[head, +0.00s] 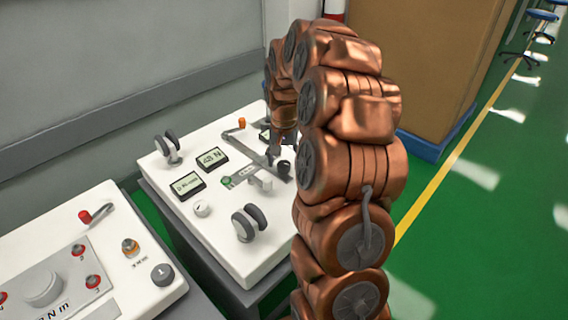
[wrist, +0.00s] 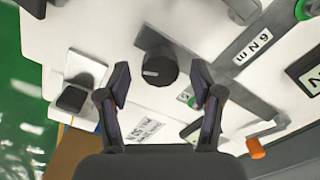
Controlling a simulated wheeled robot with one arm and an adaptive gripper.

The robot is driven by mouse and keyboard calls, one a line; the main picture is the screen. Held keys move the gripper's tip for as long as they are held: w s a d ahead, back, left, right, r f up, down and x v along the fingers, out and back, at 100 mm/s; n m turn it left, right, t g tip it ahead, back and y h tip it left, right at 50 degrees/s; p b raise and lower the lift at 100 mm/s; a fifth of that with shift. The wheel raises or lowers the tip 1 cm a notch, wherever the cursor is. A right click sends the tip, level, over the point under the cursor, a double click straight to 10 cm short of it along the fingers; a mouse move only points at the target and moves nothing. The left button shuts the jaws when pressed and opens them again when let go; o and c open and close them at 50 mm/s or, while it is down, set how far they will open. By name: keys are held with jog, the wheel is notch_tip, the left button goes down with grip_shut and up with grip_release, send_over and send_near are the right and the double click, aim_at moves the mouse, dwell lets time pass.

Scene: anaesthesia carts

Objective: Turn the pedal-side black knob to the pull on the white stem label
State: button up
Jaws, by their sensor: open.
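A round black knob (wrist: 158,68) with a short white pointer mark stands on the white cart top in the wrist view. A dark knob shape also shows below my arm in the head view (head: 284,167). My gripper (wrist: 159,82) is open, with one finger on each side of the knob and visible gaps between. A white label with black print (wrist: 146,130) lies between the fingers; its words are too small to read surely. A black square pedal-like part (wrist: 74,98) on a white base is left of the knob. My arm hides much of this area in the head view.
A grey bar (wrist: 250,55) and an orange-tipped lever (wrist: 256,149) lie right of the knob. A second console (head: 118,215) stands at left.

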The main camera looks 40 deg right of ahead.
jog(key=shift+f, duration=0.4)
